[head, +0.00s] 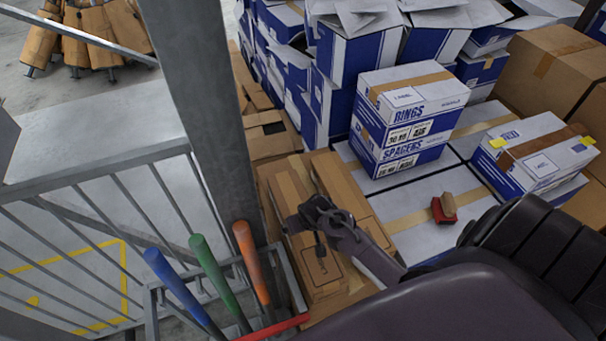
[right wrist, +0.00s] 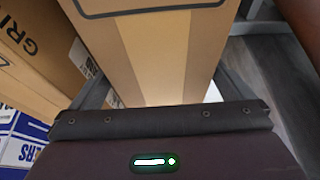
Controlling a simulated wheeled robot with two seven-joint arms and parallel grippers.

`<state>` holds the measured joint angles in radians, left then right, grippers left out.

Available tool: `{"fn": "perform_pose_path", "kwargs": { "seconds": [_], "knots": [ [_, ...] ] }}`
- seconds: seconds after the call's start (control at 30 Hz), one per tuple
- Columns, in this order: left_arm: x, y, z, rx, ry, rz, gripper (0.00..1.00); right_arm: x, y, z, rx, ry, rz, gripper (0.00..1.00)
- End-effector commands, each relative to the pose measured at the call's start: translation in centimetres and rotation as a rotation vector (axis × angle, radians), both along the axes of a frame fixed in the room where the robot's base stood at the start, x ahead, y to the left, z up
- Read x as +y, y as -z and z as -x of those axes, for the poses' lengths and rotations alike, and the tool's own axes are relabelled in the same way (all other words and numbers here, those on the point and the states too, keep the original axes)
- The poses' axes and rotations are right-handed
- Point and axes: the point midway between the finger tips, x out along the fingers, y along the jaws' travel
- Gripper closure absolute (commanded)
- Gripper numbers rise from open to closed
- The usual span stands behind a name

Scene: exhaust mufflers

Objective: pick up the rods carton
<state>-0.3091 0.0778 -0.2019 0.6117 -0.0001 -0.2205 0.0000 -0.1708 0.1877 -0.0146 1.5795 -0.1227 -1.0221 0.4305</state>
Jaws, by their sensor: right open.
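No label reading "rods" is legible. Narrow brown cartons (head: 290,190) lie side by side near the post, and I cannot tell by print which is the rods carton. My right gripper (head: 318,232) comes in from the right above one of them. In the right wrist view a plain brown carton with a dark outline (right wrist: 165,50) lies between the spread fingers of the right gripper (right wrist: 160,88). The gripper is open; whether its fingers touch the carton I cannot tell. My left gripper is not in view.
A rings box (head: 415,92) sits on a spacers box (head: 400,150). A white-and-blue box (head: 535,155) and a small red-based block (head: 444,208) are to the right. A grey post (head: 200,110) and upright blue, green and orange handles (head: 250,255) stand close on the left.

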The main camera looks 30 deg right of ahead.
Motion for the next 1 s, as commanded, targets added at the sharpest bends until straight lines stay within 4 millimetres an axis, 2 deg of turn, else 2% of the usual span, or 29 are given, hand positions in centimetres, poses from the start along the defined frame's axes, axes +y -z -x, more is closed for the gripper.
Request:
{"fn": "perform_pose_path", "kwargs": {
  "seconds": [0.23, 0.37, 0.53, 1.0],
  "knots": [
    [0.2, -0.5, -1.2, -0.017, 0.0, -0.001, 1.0, -0.2, 2.5, -1.0, 0.001, 0.0, 0.001, 0.0],
    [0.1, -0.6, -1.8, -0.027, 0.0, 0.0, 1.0, -0.2, 2.8, -1.1, -0.001, -0.001, 0.001, 0.0],
    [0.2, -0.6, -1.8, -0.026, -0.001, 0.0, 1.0, -0.2, 2.8, -1.1, 0.0, -0.001, 0.0, 0.01],
    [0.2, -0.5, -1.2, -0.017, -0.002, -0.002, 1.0, -0.2, 2.8, -1.0, 0.0, 0.0, 0.001, 0.63]
  ]
}}
